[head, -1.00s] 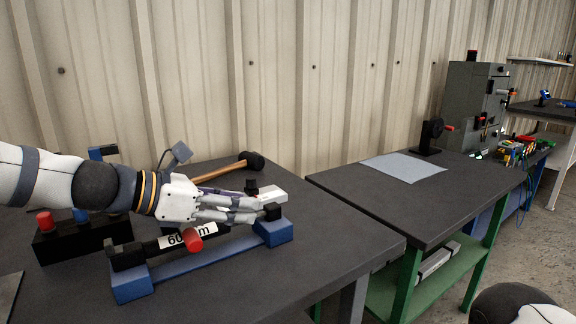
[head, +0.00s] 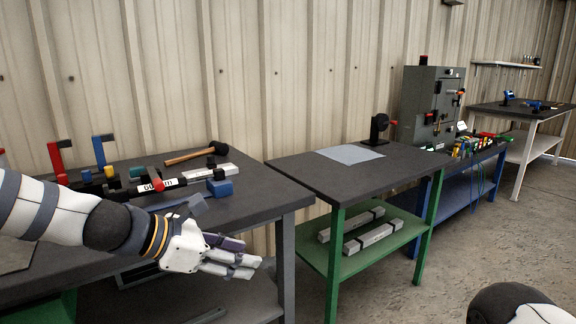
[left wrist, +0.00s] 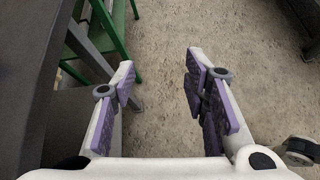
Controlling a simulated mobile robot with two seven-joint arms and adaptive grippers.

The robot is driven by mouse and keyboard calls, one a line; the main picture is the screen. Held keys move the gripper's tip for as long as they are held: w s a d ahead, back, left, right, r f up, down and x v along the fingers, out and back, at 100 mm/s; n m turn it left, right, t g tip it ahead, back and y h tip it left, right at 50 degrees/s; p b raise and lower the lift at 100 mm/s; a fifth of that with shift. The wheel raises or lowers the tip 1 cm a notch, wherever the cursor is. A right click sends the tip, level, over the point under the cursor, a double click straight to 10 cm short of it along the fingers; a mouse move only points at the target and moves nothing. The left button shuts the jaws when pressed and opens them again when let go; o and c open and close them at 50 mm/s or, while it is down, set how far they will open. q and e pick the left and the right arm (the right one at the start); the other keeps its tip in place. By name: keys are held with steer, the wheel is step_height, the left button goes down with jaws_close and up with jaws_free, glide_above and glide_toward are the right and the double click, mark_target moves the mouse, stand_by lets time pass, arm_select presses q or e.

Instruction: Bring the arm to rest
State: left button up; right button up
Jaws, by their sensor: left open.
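My left gripper (head: 248,267) is in front of the left table's front edge in the head view, lower than the tabletop, with its fingers pointing right. In the left wrist view the two fingers (left wrist: 162,72) with purple pads stand wide apart. Only bare concrete floor shows between them, so the gripper is open and empty. My left arm reaches in from the left edge of the head view and hides part of the left table. My right gripper is out of view; only a rounded part of my own body shows at the lower right.
The left dark table (head: 262,192) carries a hammer (head: 190,156), a labelled dark cylinder on a blue fixture, and red and blue levers. A second table (head: 300,172) with green legs holds a grey-blue sheet (head: 351,154). A grey cabinet (head: 425,105) stands beyond. Open floor lies right.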

arm_select(q)
steer(key=s+a+f+m+g+y, duration=0.1)
steer(key=s+f, duration=0.1)
steer(key=f, duration=0.4)
steer(key=s+a+f+m+g+y, duration=0.1)
steer(key=s+f+m+y, duration=0.15)
steer(key=f, duration=0.35)
steer(key=s+a+f+m+g+y+p, duration=0.1)
steer(key=s+a+f+m+g, duration=0.15)
steer(key=s+f, duration=0.55)
steer(key=s+a+f+m+g+y, duration=0.15)
steer(key=s+f+m, duration=0.3)
steer(key=s, duration=0.45)
steer(key=s+a+f+m+g+y, duration=0.1)
steer(key=s+m, duration=0.3)
steer(key=s, duration=0.4)
steer(key=s+a+f+m+y+p, duration=0.1)
steer(key=s+a+m, duration=0.3)
steer(key=s, duration=0.4)
steer(key=s+a+f+m+g+y, duration=0.1)
steer(key=s+a+m, duration=0.2)
steer(key=s, duration=0.5)
steer(key=shift+s+m+g+y, duration=0.3)
steer(key=shift+m, duration=0.25)
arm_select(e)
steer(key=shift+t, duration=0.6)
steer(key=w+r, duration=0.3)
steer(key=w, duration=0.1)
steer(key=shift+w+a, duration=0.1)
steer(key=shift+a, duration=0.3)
